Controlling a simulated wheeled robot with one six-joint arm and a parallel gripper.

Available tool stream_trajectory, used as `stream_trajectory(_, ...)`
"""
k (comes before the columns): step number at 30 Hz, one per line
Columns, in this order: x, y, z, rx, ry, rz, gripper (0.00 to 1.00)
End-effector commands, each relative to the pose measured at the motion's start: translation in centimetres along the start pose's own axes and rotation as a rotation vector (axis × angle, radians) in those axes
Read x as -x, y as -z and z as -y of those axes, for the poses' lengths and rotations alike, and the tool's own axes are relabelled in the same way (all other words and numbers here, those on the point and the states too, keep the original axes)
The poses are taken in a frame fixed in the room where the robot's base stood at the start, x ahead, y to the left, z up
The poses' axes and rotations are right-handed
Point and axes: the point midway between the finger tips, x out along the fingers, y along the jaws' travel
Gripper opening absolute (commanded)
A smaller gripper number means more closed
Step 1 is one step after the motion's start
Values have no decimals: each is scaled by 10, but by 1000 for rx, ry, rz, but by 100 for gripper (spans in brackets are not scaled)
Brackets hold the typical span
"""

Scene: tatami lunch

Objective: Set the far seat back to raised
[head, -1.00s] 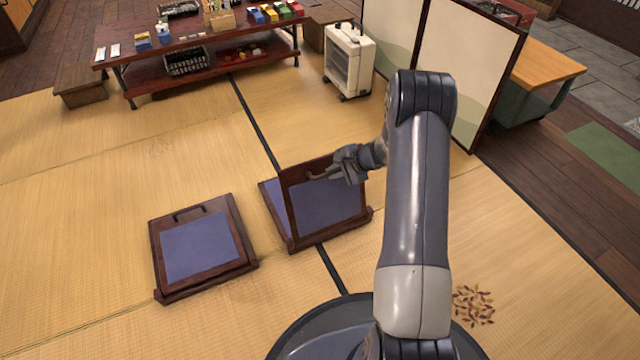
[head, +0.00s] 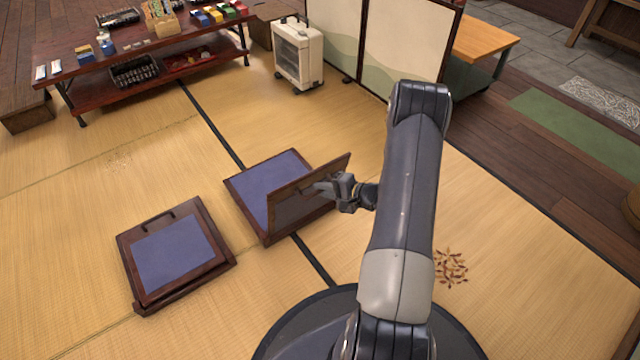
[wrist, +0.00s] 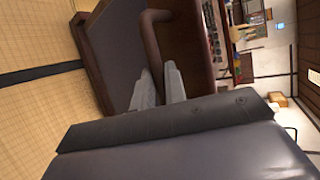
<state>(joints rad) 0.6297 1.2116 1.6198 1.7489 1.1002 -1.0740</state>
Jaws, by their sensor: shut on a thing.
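The far seat (head: 262,184) is a dark wooden frame with a blue pad, lying on the tatami in the head view. Its seat back (head: 296,212) stands steeply up from the seat's near side, and the blue pad behind it shows. My gripper (head: 326,188) is at the right part of the back's upper edge, shut on the back's handle. In the wrist view my gripper's fingers (wrist: 160,86) close around the brown curved handle (wrist: 158,16), with the panel (wrist: 118,50) behind. The fingers hide part of the handle.
A second seat (head: 205,275) with its back folded flat lies to the left. A low red-brown table (head: 160,45) with goods stands at the far left. A white heater (head: 299,55) and a folding screen (head: 405,40) stand behind. Open tatami lies between.

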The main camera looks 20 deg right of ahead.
Motion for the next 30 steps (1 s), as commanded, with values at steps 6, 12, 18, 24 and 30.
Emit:
stream_trajectory(6, -2, -8, -17, -8, -14, 14, 0)
stream_trajectory(12, -2, -9, -17, -8, -14, 15, 0)
stream_trajectory(18, -2, -8, -17, -8, -13, 15, 22)
stream_trajectory(24, -1, -7, -15, -8, -11, 12, 34)
stream_trajectory(30, 0, -6, -13, -7, -8, 9, 34)
